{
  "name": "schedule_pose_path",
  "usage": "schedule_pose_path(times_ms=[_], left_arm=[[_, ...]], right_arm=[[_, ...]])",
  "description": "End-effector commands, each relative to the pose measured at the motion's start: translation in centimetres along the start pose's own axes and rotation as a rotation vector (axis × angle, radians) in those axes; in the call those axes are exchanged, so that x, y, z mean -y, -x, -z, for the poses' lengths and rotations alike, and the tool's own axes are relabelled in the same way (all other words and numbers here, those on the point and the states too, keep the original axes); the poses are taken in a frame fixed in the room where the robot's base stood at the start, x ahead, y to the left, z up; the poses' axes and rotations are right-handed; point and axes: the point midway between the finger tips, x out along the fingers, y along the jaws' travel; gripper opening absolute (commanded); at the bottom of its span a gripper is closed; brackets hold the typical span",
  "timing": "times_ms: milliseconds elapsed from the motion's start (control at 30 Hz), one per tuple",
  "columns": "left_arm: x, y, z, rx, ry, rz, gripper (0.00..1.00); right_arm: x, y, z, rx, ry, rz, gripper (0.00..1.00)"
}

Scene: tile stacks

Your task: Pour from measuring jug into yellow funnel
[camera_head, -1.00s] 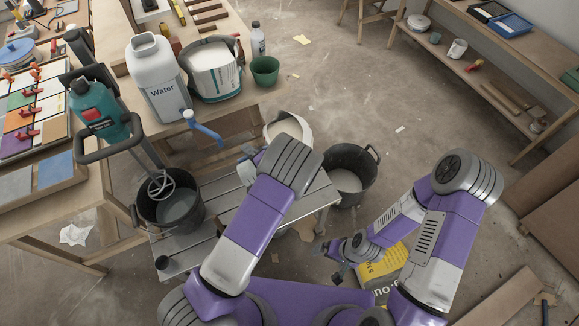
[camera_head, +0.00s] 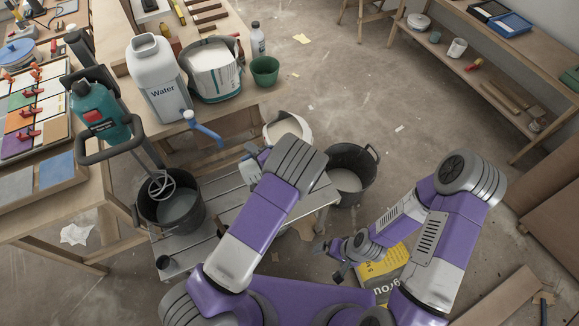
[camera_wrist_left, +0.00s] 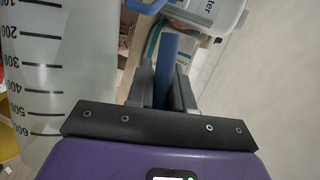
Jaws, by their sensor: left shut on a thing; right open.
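The measuring jug (camera_wrist_left: 50,80) fills the left of the left wrist view, clear with black scale marks. My left gripper (camera_wrist_left: 165,85) is shut on its blue handle (camera_wrist_left: 168,55). In the head view my left forearm hides most of the jug and the gripper; a pale part of the jug (camera_head: 249,172) shows beside the arm, above the grey bench. A yellow thing (camera_wrist_left: 7,140) shows at the left edge of the left wrist view, behind the jug; I cannot tell whether it is the funnel. My right gripper (camera_head: 329,262) is open and empty, low beside the yellow printed bag.
The grey bench (camera_head: 219,200) stands below my left arm. Black buckets stand left (camera_head: 141,212) and right (camera_head: 372,160) of it. A water container (camera_head: 160,88) with a blue tap (camera_head: 205,131) stands on the wooden table behind. The yellow printed bag (camera_head: 388,268) lies on the floor.

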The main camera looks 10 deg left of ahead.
Motion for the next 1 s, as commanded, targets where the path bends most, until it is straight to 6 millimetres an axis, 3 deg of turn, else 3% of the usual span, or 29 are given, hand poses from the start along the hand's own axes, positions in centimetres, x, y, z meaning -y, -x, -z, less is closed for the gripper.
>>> schedule_pose_path(times_ms=[1000], left_arm=[[0.62, 0.09, -0.06, 0.027, -0.047, 0.023, 0.00]], right_arm=[[0.29, 0.77, -0.03, 0.000, 0.000, 0.000, 1.00]])
